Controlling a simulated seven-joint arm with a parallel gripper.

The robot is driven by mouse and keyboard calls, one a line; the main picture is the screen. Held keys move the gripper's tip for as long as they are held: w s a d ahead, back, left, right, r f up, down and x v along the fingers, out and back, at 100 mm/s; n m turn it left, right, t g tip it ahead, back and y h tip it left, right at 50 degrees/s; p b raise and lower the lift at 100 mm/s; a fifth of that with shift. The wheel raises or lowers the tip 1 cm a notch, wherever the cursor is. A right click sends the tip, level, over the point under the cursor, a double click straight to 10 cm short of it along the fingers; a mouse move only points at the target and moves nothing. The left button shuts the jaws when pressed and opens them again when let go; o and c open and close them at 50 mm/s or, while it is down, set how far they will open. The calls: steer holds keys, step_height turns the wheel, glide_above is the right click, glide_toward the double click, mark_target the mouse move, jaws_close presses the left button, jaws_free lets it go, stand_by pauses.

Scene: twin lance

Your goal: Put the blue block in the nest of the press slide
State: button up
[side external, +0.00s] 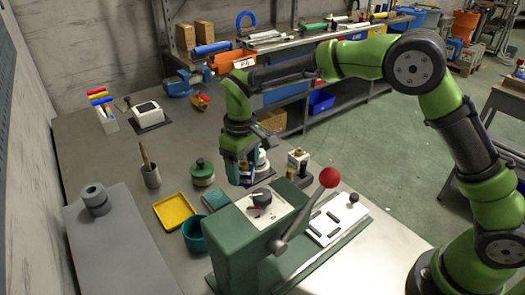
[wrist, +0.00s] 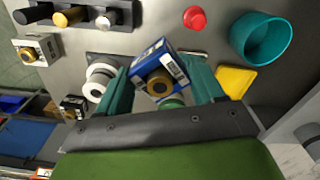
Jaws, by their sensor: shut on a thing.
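My gripper (wrist: 157,68) is shut on the blue block (wrist: 148,54), which sits between the two teal fingers and looks turned at an angle in the wrist view. The block has pale labels and a round brass-coloured part facing the camera. In the side view my gripper (side external: 244,170) hangs just behind the green press (side external: 236,238), above the table. Only a little of the block shows there. The press has a red-ball lever (side external: 330,177) and a white slide plate (side external: 338,219) with dark slots at its right. I cannot make out the nest clearly.
A green-lidded jar (side external: 202,172), a yellow tray (side external: 174,212) and a teal cup (side external: 193,236) stand left of my gripper. A white box with a knob (side external: 297,157) stands to the right. A grey block with a cylinder (side external: 95,197) lies far left.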

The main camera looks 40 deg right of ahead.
steer(key=r, duration=0.2)
steer(key=d+r, duration=0.1)
steer(key=r, duration=0.1)
steer(key=shift+s, duration=0.1)
steer(key=s+d+r, duration=0.1)
steer(key=s, duration=0.1)
steer(key=m, duration=0.9)
glide_above(324, 225)
step_height(324, 225, down, 4)
steer(key=shift+f, duration=3.7)
steer(key=shift+f, duration=0.2)
steer(key=o, duration=1.3)
